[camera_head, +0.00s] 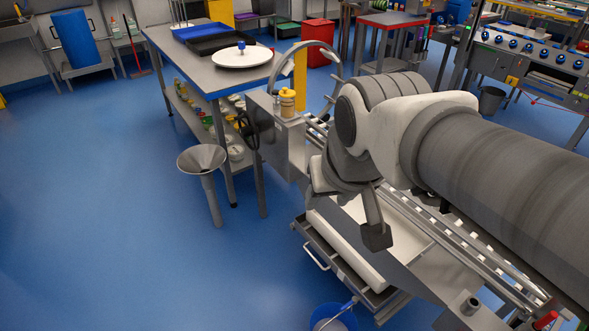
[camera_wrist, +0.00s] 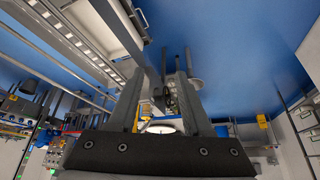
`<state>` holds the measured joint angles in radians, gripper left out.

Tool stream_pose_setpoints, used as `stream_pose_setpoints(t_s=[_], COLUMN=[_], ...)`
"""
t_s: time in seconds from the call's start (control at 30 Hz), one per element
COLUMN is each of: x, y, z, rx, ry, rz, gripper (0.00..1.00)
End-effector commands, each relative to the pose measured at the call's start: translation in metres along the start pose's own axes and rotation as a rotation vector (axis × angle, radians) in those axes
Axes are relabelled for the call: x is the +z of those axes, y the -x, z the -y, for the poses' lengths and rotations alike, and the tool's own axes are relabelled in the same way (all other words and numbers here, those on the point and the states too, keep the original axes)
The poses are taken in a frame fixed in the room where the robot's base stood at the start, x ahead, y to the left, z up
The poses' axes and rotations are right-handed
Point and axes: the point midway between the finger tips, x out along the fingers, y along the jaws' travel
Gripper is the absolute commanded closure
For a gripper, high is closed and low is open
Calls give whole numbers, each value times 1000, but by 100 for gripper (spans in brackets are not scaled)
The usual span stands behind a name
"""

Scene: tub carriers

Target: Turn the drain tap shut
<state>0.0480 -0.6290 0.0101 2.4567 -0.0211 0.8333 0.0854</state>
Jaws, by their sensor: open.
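I cannot make out the drain tap for certain in either view. In the head view a blue rod or handle (camera_head: 349,304) shows above a blue-rimmed bucket (camera_head: 333,320) at the bottom edge; I cannot tell if it belongs to a tap. My gripper (camera_head: 375,238) is partly hidden behind my wrist in the head view, above the white-topped drawer frame of the conveyor. In the wrist view my gripper (camera_wrist: 160,75) has its two dark fingers well apart. Nothing is held between them; small dark parts show farther off beyond the gap.
A metal funnel on a pipe (camera_head: 203,160) stands on the floor left of the conveyor (camera_head: 440,240). A steel table (camera_head: 187,68) with trays is behind it. A yellow-topped jar (camera_head: 288,101) stands on the conveyor's end post. The blue floor at left is clear.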

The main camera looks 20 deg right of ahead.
Motion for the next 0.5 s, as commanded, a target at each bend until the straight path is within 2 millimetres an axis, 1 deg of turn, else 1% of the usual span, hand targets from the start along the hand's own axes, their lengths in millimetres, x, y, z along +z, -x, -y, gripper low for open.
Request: stream_pose_setpoints(t_s=[0.03, 0.17, 0.27, 0.3, 0.37, 0.4, 0.47, 0.5], x=[-5, -24, -38, -43, -48, -50, -53, -54], y=[-16, -50, -83, -97, -118, -132, -155, -170], z=[-5, -18, -31, -37, -46, -53, -62, -69], rx=[15, 51, 78, 89, 103, 112, 124, 131], ry=[-35, -138, -223, -255, -291, -309, -341, -362], rz=[9, 17, 23, 28, 40, 50, 65, 75], gripper=[51, 51, 51, 51, 51, 51, 51, 51])
